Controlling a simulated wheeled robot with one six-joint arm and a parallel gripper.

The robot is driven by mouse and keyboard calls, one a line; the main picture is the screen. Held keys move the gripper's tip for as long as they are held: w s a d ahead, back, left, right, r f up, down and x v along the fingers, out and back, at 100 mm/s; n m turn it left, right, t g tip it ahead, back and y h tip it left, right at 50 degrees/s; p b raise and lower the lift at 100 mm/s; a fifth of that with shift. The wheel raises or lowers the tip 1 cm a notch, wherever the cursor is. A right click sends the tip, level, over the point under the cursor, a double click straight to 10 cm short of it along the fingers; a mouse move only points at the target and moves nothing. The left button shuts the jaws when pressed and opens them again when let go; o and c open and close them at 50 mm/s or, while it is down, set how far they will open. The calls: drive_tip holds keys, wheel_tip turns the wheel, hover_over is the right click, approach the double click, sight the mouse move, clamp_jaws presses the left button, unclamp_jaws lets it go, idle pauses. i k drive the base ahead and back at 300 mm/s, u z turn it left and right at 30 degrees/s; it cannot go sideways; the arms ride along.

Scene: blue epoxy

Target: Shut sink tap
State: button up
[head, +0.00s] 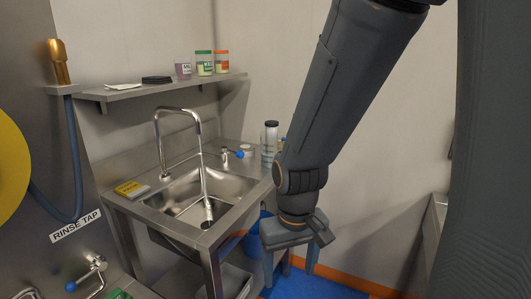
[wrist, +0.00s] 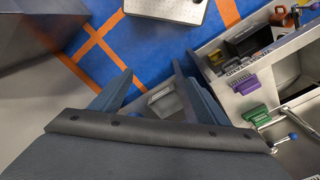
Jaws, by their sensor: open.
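A steel sink (head: 170,198) stands against the back wall in the head view. Its arched tap spout (head: 179,110) sends a stream of water (head: 203,176) into the basin. A tap lever with a blue knob (head: 239,154) is on the sink's back ledge, right of the spout. My gripper (head: 290,272) points down, to the right of and in front of the sink, apart from the lever. In the wrist view my gripper (wrist: 154,72) is open and empty, above the floor; the sink lever is not recognisable there.
A shelf (head: 165,87) with jars is above the sink. A bottle (head: 270,140) stands right of the lever. Another blue-knobbed tap (head: 98,264) is at lower left, near a "RINSE TAP" label (head: 76,226). The wrist view shows cluttered counters at right and open blue floor (wrist: 150,45).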

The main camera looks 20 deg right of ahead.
sight(240, 154)
drive_tip(key=u, duration=0.7)
drive_tip(key=k, duration=0.75)
drive_tip(key=z, duration=0.95)
drive_tip(key=i, duration=0.5)
